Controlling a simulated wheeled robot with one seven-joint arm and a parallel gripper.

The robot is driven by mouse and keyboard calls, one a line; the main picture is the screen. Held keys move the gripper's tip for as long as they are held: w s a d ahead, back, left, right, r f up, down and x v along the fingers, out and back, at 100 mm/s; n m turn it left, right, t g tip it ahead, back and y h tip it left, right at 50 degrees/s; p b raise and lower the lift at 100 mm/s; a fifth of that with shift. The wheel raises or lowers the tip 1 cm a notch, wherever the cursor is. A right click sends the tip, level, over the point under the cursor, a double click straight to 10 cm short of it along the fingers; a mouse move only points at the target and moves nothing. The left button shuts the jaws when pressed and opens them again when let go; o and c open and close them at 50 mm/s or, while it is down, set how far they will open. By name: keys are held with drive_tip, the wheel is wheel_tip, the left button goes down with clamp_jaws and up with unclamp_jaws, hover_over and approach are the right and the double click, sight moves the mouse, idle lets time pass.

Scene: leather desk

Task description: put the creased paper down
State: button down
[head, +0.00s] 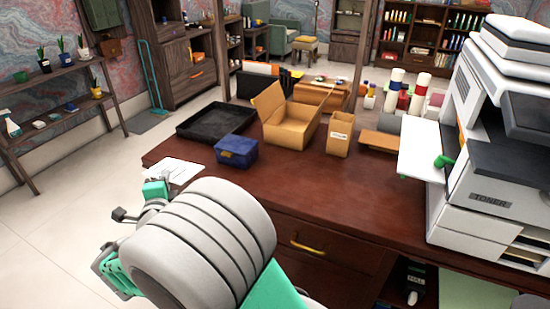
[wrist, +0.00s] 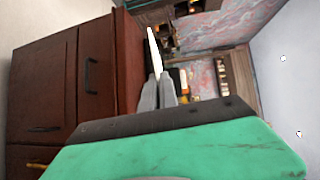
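The creased paper (head: 182,170) is a white sheet with faint dark marks, at the desk's left end in the head view. In the wrist view the paper (wrist: 153,48) is seen edge-on as a thin white strip rising from between the grey fingers of my gripper (wrist: 160,88). The fingers are close together on it. In the head view my gripper is mostly hidden by my own arm. I cannot tell whether the sheet touches the desk (head: 330,195).
A black tray (head: 214,122), a blue box (head: 236,151) and an open cardboard box (head: 292,120) stand behind the paper. A large printer (head: 500,150) fills the desk's right end. The desk's front middle is bare. Open floor lies to the left.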

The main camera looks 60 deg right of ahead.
drive_tip(key=s+d+r+m+g+h+p, duration=0.1)
drive_tip(key=s+d+m+g+p, duration=0.3)
drive_tip(key=d, duration=0.7)
drive_tip(key=s+d+r+m+g+h+p, duration=0.1)
drive_tip(key=s+d+r+g+h+p, duration=0.15)
drive_tip(key=s+d+p, duration=0.6)
drive_tip(key=s+d+f+m+g+y+p, duration=0.1)
drive_tip(key=s+d+m+g, duration=0.1)
drive_tip(key=s+d, duration=0.4)
drive_tip(key=s+d+f+m+g+p, duration=0.2)
drive_tip(key=s+d+g, duration=0.15)
drive_tip(key=d, duration=0.45)
drive_tip(key=shift+t, duration=0.3)
drive_tip(key=f+b, duration=0.2)
drive_tip(key=f, duration=0.2)
drive_tip(key=f+b, duration=0.2)
drive_tip(key=f, duration=0.2)
drive_tip(key=shift+s+d+f, duration=0.1)
drive_tip(key=shift+d+f, duration=0.1)
drive_tip(key=shift+f, duration=0.1)
drive_tip(key=shift+f+b, duration=0.55)
drive_tip(key=shift+b, duration=0.45)
drive_tip(key=shift+r, duration=0.1)
drive_tip(key=c, duration=1.8)
unclamp_jaws()
